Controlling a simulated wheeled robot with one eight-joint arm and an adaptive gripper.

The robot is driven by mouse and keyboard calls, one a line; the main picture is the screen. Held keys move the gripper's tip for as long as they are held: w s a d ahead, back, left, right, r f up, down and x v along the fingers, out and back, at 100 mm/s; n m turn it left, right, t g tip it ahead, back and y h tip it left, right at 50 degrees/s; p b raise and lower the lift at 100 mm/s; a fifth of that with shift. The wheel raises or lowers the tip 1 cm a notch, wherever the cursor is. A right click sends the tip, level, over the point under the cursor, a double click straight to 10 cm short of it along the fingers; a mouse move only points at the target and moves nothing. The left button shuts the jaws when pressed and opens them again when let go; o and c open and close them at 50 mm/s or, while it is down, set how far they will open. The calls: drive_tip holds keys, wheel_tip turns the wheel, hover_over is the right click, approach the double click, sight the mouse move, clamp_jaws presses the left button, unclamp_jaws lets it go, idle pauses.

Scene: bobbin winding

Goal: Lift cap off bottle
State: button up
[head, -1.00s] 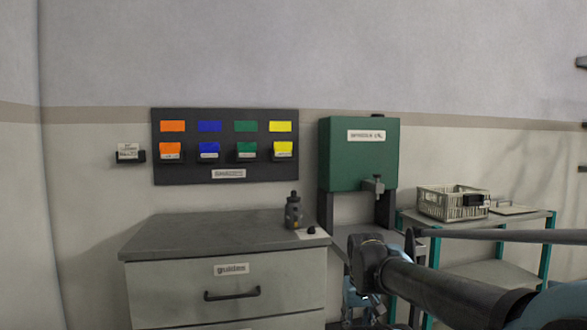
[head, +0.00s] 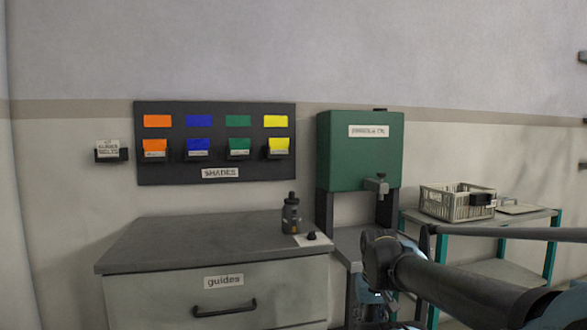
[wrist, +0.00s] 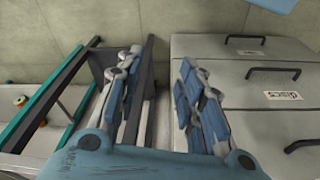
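A small dark grey bottle (head: 291,216) stands upright on the right part of the grey cabinet top. A dark cap (head: 292,196) sits on its top. My gripper shows in the wrist view (wrist: 160,60) with its two blue-grey fingers apart and nothing between them. In the head view my arm reaches in from the lower right, and the gripper hangs low in front of the stand, right of the bottle and below the cabinet top. The bottle is not visible in the wrist view.
A small black knob (head: 311,236) lies on a pale card beside the bottle. The drawer cabinet (head: 170,246) has free top space on the left. A green tank (head: 350,160) with a tap stands behind on the right. A teal-framed table (head: 410,214) holds a crate (head: 452,205).

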wheel_tip(320, 180, up, 2)
drive_tip(key=r, duration=0.1)
wheel_tip(320, 180, up, 36)
drive_tip(key=f+n+g, duration=0.1)
drive_tip(key=n+g, duration=0.1)
drive_tip(key=n, duration=0.1)
hover_over(292, 192)
drive_tip(key=shift+d+r, duration=0.25)
drive_tip(key=shift+d, duration=0.1)
drive_tip(key=shift+w+a+r, duration=0.15)
drive_tip(key=shift+w+a, duration=0.15)
drive_tip(key=shift+a, duration=0.1)
drive_tip(key=shift+f, duration=4.45)
clamp_jaws()
